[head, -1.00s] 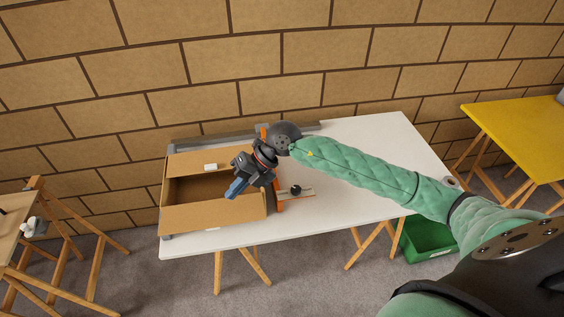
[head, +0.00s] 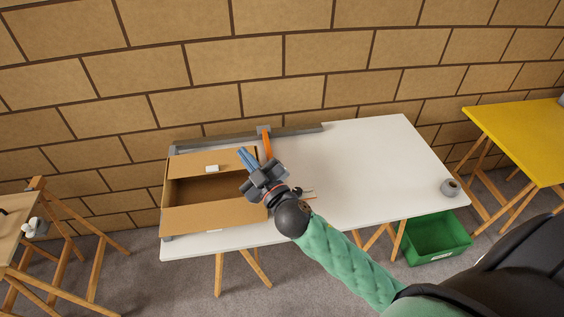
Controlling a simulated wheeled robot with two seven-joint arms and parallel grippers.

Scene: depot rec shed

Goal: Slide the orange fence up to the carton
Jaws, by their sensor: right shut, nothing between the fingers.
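The open cardboard carton (head: 195,217) sits at the left end of the white table, its flaps spread. The orange fence (head: 266,146) stands along the carton's right side, with its far end at the grey rail (head: 295,132) along the table's back edge. My right gripper (head: 246,157) is shut and empty, its blue fingers pointing to the back left above the carton's right edge. The gripper and wrist hide the near part of the fence, so I cannot tell whether fence and carton touch. My left gripper is out of view.
A grey tape roll (head: 450,187) lies at the table's right end. A green crate (head: 437,238) is on the floor below. A yellow table (head: 525,135) stands at the right.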

